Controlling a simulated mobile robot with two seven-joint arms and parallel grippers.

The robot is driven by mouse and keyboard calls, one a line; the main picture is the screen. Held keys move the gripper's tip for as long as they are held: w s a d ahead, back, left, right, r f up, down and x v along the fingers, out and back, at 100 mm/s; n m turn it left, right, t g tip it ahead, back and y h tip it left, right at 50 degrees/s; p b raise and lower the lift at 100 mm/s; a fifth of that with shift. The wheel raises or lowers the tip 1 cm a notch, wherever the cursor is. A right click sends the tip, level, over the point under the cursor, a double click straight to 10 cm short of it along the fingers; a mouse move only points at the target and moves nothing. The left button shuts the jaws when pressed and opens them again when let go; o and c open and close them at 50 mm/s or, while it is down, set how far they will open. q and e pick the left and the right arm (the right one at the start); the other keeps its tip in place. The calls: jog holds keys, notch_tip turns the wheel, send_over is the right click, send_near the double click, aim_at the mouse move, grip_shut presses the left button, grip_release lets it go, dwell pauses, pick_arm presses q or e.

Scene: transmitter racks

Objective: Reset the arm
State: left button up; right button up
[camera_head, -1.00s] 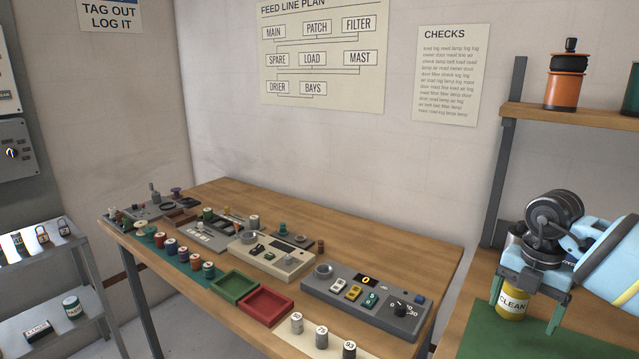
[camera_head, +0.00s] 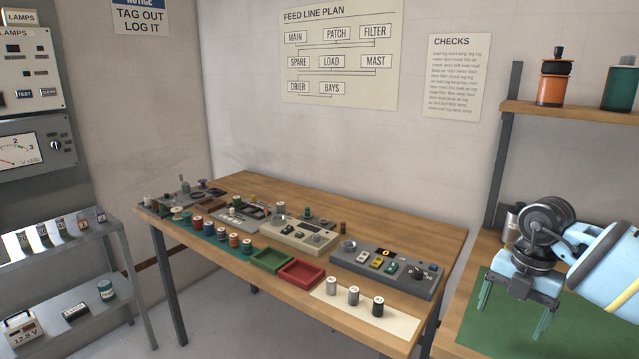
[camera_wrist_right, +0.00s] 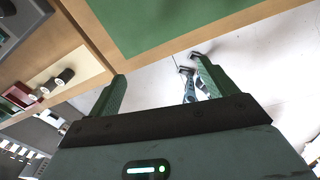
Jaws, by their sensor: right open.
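My right arm comes in from the right in the head view. Its right gripper (camera_head: 516,324) points down with its two green fingers apart, in front of the green mat (camera_head: 495,297) on the right bench. In the right wrist view the gripper (camera_wrist_right: 158,68) is open with nothing between its fingers. Beyond the fingers lie the bench edge, the green mat (camera_wrist_right: 150,22) and pale floor. My left gripper is not seen in the head view.
The wooden table (camera_head: 218,270) holds control panels, several spools, a green tray (camera_head: 269,260) and a red tray (camera_head: 301,272). A metal shelf unit (camera_head: 62,246) stands left. A wall shelf (camera_head: 570,113) with an orange container (camera_head: 553,89) is above the right bench.

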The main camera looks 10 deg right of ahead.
jog(key=a+f+n+y, duration=0.4)
jog(key=a+f+y, duration=0.3)
jog(key=a, duration=0.7)
jog(key=s+a+f+m+t+y+p, duration=0.1)
jog(key=s+a+m+t+y, duration=0.3)
jog(key=a, duration=0.5)
jog(key=s+a+f+m+t+y+p, duration=0.1)
jog(key=s+a+m+t+y, duration=0.15)
jog(key=a+y, duration=0.55)
jog(key=s+d+f+m+t+h, duration=0.3)
jog(key=s+f+m+h, duration=0.3)
jog(key=f+m+h, duration=0.25)
jog(key=s+d+f+m+t+h, duration=0.3)
jog(key=s+f+m+h, duration=0.3)
jog(key=f+m+h, duration=0.25)
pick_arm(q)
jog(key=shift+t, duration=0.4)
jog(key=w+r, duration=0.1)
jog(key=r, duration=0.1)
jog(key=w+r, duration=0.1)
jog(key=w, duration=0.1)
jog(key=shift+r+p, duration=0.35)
pick_arm(e)
jog(key=s+f+m+g, duration=0.2)
jog(key=s+f+g, duration=0.2)
jog(key=s, duration=0.7)
notch_tip(320, 180, down, 2)
jog(key=shift+d+f+m+h, duration=0.1)
jog(key=shift+d+m+h, duration=0.2)
jog(key=shift+d+m, duration=0.05)
